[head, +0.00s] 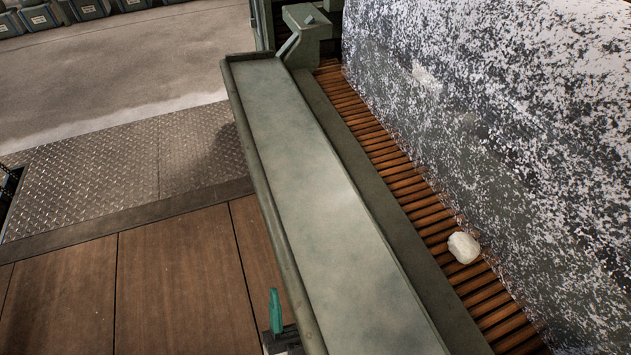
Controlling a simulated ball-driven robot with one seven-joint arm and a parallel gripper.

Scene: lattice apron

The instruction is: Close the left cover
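A long grey-green panel (318,190) with a raised rim runs from the upper middle to the bottom edge in the head view. It looks like the left cover and lies folded out to the left of a slatted channel (403,183), leaving the slats exposed. My gripper (275,311) shows at the bottom, just left of the panel's outer rim. One teal fingertip points up beside the rim; I cannot tell whether it touches. The rest of the gripper is cut off or hidden, so its opening does not show. The panel's near end is out of frame.
A pale lump (463,247) lies on the slats beside a large white-speckled dark surface (500,120). A green bracket (307,30) stands at the panel's far end. Wooden flooring (150,290) and a metal tread plate (130,165) on the left are clear.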

